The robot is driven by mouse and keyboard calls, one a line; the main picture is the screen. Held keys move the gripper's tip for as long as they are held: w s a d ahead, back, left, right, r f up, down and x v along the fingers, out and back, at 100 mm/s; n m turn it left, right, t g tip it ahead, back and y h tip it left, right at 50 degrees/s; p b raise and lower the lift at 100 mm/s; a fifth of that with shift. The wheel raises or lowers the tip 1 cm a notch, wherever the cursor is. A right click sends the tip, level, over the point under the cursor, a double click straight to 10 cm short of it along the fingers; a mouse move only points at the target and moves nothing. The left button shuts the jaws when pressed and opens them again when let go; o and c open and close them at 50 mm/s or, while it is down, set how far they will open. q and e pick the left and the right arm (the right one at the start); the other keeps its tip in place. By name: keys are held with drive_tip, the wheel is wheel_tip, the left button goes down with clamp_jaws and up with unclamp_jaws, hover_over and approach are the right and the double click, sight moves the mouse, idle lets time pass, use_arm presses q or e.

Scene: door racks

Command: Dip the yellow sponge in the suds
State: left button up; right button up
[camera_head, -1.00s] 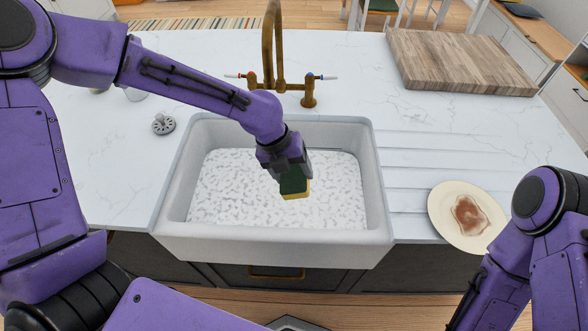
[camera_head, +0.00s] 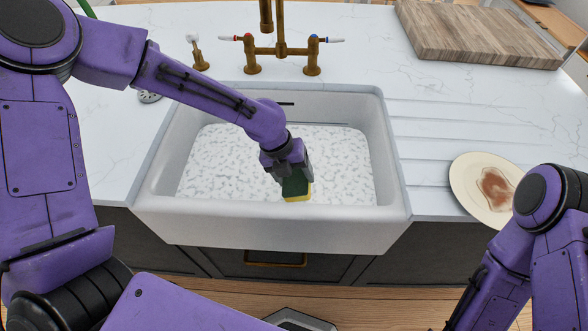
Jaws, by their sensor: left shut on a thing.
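The sponge (camera_head: 298,197) is yellow with a dark green side. My left gripper (camera_head: 291,172) is shut on it and holds it over the sink, yellow side down. White speckled suds (camera_head: 225,165) fill the bottom of the white sink (camera_head: 163,232). The sponge overlaps the near part of the suds in the picture; I cannot tell whether it touches them. My right arm shows at the lower right, but its gripper is out of the picture.
A cream plate (camera_head: 467,186) with a brown stain lies right of the sink. A wooden board (camera_head: 470,38) lies at the back right. A brass tap (camera_head: 281,48) stands behind the sink. The grooved counter right of the sink is mostly clear.

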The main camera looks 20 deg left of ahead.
sight(294, 176)
use_arm(q)
wheel_tip(294, 176, down, 8)
drive_tip(key=b, duration=0.4)
drive_tip(key=shift+f, duration=0.15)
idle(0.7)
wheel_tip(294, 176, up, 26)
drive_tip(key=p, duration=2.2)
idle(0.5)
